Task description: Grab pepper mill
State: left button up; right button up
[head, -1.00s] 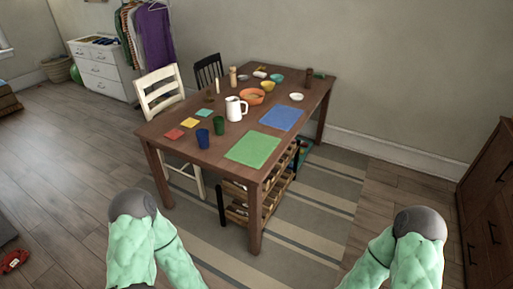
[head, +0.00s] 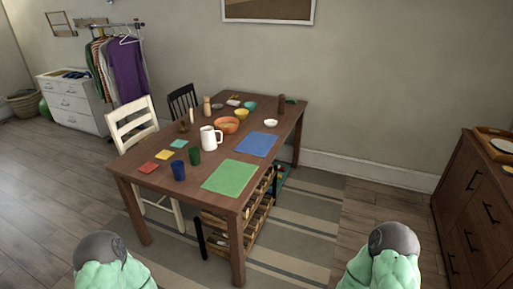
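A wooden dining table (head: 142,182) stands ahead of me. A light wooden, mill-shaped piece (head: 207,106) stands upright near its far left edge. Only green-covered parts of my two arms show at the bottom of the head view, well short of the table. Neither gripper is in view.
A white pitcher (head: 209,139), orange bowl (head: 227,125), blue cup (head: 179,170) and green cup (head: 194,155) stand on the table. White (head: 131,122) and black chairs (head: 183,101) line its left side. A cabinet (head: 468,205) stands right. The striped rug (head: 310,215) has clear floor.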

aim_at(281, 111)
jog(key=i+l+z, duration=0.65)
jog(key=i, duration=0.3)
jog(key=i+l+z, duration=0.35)
jog(key=i, duration=0.15)
jog(key=i+u, duration=0.15)
jog(key=i, duration=0.75)
jog(key=i+l+u, duration=0.15)
jog(key=i, duration=0.75)
jog(key=i+l+u, duration=0.1)
jog(key=i+u, duration=0.4)
jog(key=i+l+u, duration=0.2)
jog(key=u, duration=0.25)
jog(key=i+l+u, duration=0.35)
jog(key=u, duration=0.15)
jog(key=i+l+u, duration=0.25)
jog(key=l+u, duration=0.25)
